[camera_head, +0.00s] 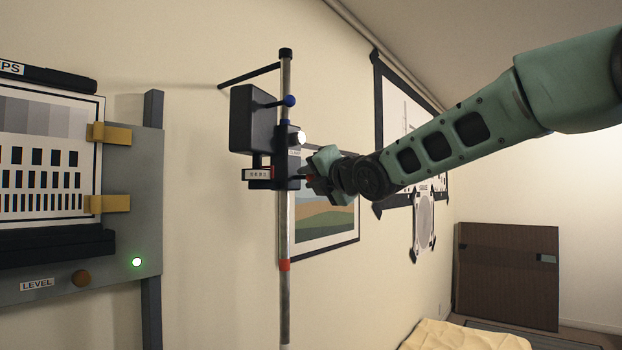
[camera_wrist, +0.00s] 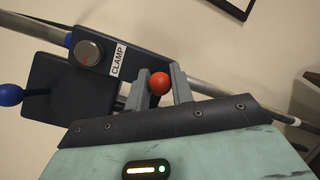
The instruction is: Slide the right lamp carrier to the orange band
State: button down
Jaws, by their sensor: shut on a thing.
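The right lamp carrier (camera_head: 287,160) is a black block on an upright metal pole (camera_head: 285,215), with a dark box-shaped lamp head (camera_head: 254,119) at its left and a blue ball (camera_head: 290,100). The orange band (camera_head: 284,265) is on the pole, well below the carrier, with bare pole between. My gripper (camera_head: 311,177) is at the carrier's right side. In the wrist view it is shut on a red ball knob (camera_wrist: 160,83) on the carrier. There the carrier (camera_wrist: 140,62) shows a CLAMP label (camera_wrist: 119,60) and a round silver knob (camera_wrist: 89,52).
A grey board (camera_head: 148,200) with a test chart (camera_head: 45,150) and brass clips stands at the left. Framed pictures hang on the wall behind the pole, one (camera_head: 335,232) close behind my gripper. A brown panel (camera_head: 508,270) leans at the far right.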

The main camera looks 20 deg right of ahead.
notch_tip(320, 180, down, 32)
jog(key=b, duration=3.6)
jog(key=c, duration=1.3)
grip_release()
jog(key=shift+r, duration=0.1)
jog(key=shift+o, duration=0.2)
